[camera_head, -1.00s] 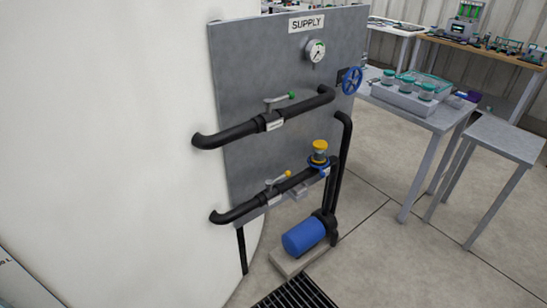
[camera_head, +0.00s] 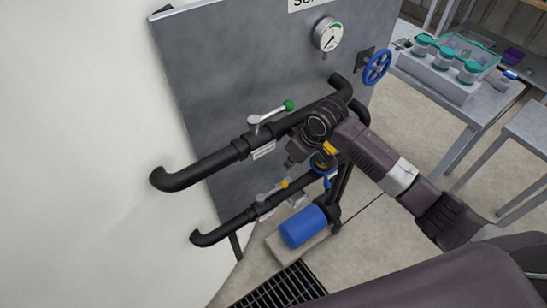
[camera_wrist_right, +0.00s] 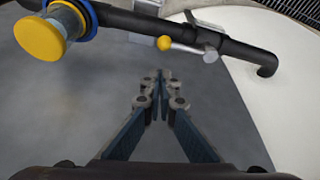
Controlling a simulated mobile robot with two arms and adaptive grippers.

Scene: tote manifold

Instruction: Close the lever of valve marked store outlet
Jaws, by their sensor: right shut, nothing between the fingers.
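Two lever valves sit on black pipes on the grey panel. The upper lever (camera_head: 270,113) has a green knob and lies roughly along its pipe. The lower lever (camera_head: 272,190) has a yellow knob and also lies roughly along its pipe; its yellow knob shows in the right wrist view (camera_wrist_right: 163,43). Each valve has a white label, too small to read. My right gripper (camera_head: 296,152) is between the two pipes, right of the levers, apart from both. In the right wrist view its fingers (camera_wrist_right: 163,78) are shut and empty. My left gripper is not in view.
A yellow-capped blue fitting (camera_wrist_right: 42,36) sits on the lower pipe close to my right gripper. A gauge (camera_head: 328,35) and a blue handwheel (camera_head: 377,66) are above right. A blue pump (camera_head: 303,226) stands below. The white tank (camera_head: 90,150) fills the left.

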